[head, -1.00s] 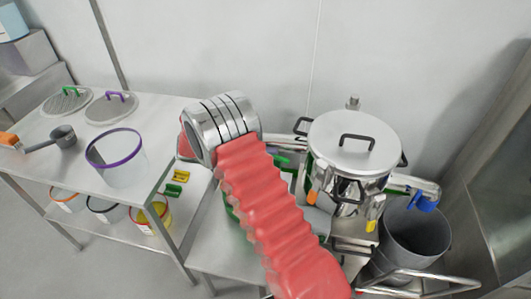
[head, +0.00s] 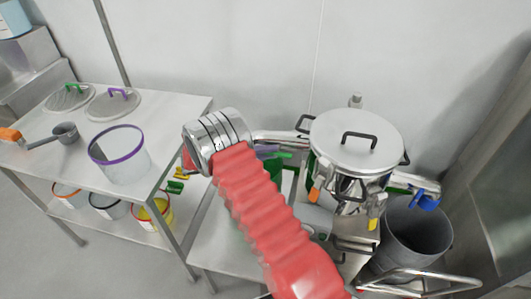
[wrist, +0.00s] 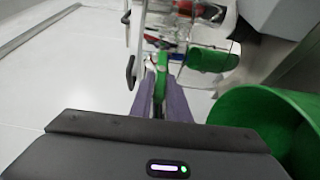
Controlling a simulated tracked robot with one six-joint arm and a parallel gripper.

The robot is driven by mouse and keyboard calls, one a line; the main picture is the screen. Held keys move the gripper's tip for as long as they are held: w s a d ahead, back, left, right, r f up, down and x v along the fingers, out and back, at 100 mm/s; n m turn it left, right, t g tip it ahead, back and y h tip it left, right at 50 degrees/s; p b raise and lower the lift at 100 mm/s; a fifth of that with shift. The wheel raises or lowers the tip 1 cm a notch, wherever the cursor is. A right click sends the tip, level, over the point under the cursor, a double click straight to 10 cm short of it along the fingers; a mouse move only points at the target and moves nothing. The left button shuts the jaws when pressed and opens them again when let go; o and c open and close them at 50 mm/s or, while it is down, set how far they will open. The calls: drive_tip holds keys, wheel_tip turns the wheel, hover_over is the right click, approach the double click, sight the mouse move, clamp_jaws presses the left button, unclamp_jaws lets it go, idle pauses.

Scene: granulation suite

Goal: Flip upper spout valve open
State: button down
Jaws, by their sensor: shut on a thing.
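The lidded steel vessel (head: 352,150) stands right of centre in the head view, with orange (head: 314,194), yellow (head: 373,225) and blue (head: 427,202) handles around its lower part. My gripper has purple-grey fingers (wrist: 163,103), seen in the wrist view. They are shut on a narrow piece at a green lever (wrist: 173,70), which runs forward between the fingertips. In the head view the fingers are small and partly hidden behind my red-sleeved arm, left of the vessel beside green parts. I cannot tell the valve's exact position.
A green tub (wrist: 262,125) is close on the right in the wrist view. A grey bin (head: 415,240) stands right of the vessel. A steel table (head: 75,160) at left carries lids, a scoop and a purple-rimmed tub (head: 120,165). The floor at lower left is clear.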

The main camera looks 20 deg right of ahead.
drive_tip(key=c, duration=1.7)
unclamp_jaws()
drive_tip(key=shift+v, duration=3.8)
drive_tip(key=shift+f, duration=0.15)
